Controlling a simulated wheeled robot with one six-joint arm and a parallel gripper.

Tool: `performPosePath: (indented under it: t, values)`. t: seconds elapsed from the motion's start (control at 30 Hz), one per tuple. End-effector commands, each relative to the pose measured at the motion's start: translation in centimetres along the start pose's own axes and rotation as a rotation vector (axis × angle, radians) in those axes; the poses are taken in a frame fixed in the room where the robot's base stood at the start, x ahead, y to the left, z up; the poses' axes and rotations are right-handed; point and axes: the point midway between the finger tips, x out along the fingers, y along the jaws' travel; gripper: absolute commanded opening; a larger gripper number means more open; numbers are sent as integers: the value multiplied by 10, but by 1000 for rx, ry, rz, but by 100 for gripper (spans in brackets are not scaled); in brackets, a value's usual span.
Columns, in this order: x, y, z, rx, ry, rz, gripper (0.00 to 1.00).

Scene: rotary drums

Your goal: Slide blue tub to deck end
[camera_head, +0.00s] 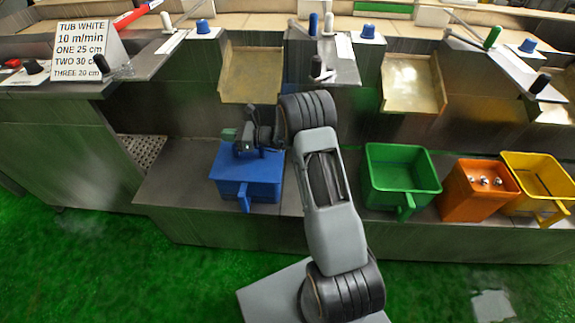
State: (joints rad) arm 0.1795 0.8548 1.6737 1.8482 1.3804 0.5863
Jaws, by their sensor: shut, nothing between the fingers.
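The blue tub (233,187) stands on the low metal deck (165,197), left of my arm, with its handle facing the front. My gripper (243,143) is over the tub's back part, at about its rim. The fingers look shut with nothing held between them. I cannot tell whether they touch the tub. My gripper hides part of the tub's opening. The deck's left end lies left of the tub, beside a perforated grate (143,150).
A green tub (402,187), an orange box (478,205) holding a few shiny round things, and a yellow tub (541,190) stand right of my arm. Chutes (252,76) hang above. A sign (82,50) stands upper left. The deck left of the blue tub is clear.

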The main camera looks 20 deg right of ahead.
Motion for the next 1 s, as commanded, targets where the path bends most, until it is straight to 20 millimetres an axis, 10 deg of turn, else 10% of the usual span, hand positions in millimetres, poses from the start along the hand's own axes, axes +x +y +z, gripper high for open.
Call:
performPosePath:
  t: [0.93,1.0]
  values:
    - [-210,-1,-1,-1,0,-4,0]
    - [-212,0,-23,3,0,1,0]
